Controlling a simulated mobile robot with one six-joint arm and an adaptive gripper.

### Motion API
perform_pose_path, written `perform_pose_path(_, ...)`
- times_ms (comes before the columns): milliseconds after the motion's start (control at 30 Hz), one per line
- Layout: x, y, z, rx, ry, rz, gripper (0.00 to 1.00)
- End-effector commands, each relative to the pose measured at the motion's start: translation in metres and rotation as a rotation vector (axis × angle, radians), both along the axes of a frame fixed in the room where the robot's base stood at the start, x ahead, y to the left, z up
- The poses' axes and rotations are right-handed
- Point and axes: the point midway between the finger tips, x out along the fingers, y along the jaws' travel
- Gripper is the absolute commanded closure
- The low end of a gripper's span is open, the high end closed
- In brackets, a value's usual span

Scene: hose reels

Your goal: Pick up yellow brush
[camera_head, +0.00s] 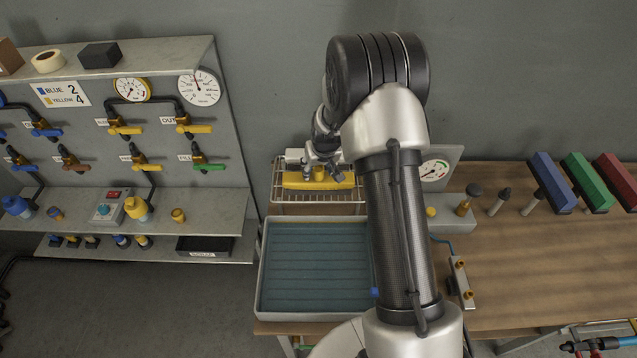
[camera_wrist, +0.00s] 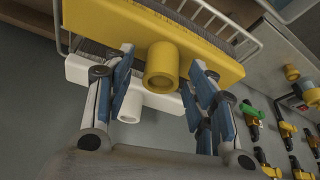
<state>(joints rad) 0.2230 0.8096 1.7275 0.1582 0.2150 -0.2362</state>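The yellow brush (camera_head: 318,181) lies on a wire rack (camera_head: 280,193) below the grey wall. In the wrist view it is a long yellow block (camera_wrist: 105,22) with dark bristles along its edge and a round hollow socket (camera_wrist: 162,68). My gripper (camera_head: 323,166) is at the brush in the head view, partly hidden by my wrist. In the wrist view my gripper (camera_wrist: 164,72) is open, with one blue-padded finger on each side of the socket. I cannot tell whether a finger touches it. A white brush (camera_wrist: 125,98) with its own socket lies beside the yellow one.
A grey tray (camera_head: 262,285) with a blue-green ribbed floor is in front of the rack. Blue (camera_head: 552,182), green (camera_head: 587,182) and red (camera_head: 616,181) brushes stand right on the wooden bench (camera_head: 530,260). A valve panel (camera_head: 120,170) is at left.

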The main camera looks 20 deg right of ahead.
Motion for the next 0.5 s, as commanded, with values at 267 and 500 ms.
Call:
perform_pose_path(267,-0.0003,0.0,0.0001,0.0,0.001,0.0,0.69)
perform_pose_path(500,-0.0003,0.0,0.0002,0.0,0.001,0.0,0.84)
